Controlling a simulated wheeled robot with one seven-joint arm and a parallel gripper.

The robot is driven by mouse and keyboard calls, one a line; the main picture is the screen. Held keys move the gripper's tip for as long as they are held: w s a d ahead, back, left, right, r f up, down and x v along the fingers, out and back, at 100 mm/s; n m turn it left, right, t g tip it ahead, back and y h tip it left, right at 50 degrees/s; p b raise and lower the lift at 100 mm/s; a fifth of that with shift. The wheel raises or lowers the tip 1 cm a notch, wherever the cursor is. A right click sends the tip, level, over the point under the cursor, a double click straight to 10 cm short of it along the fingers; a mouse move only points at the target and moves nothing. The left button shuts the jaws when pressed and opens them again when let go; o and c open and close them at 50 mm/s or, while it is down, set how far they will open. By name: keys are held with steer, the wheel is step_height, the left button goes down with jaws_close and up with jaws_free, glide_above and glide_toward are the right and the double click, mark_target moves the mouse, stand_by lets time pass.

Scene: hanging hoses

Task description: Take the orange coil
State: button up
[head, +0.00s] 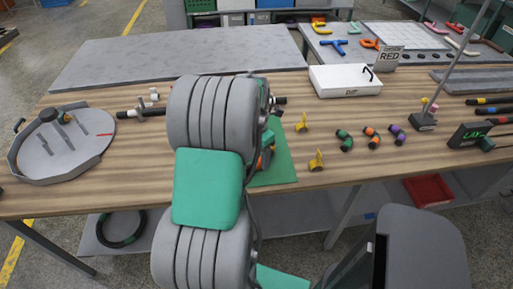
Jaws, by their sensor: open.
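Three small short hose pieces lie in a row on the wooden table, right of centre. The middle one is a dark piece with orange bands (371,137), the only one in the row with orange on it. I cannot tell whether it is a coil. A green-banded piece (344,140) lies to its left and a purple-banded piece (397,134) to its right. Small orange parts (262,160) also show at the edge of my arm, over a green mat (285,160), mostly hidden. My gripper is not visible; my grey and green arm covers the middle of the picture.
A white box (345,81) and a sign reading RED (388,58) are behind. A round grey tray (62,140) is at the left. A thin pole on a base (424,121) and black tools are at the right.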

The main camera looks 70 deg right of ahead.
steer(key=shift+f, duration=1.15)
jaws_close()
stand_by(0.5)
stand_by(0.5)
stand_by(1.5)
steer(key=shift+c, duration=2.4)
jaws_free()
steer(key=shift+r, duration=0.1)
steer(key=o, duration=0.5)
steer(key=shift+a, duration=0.1)
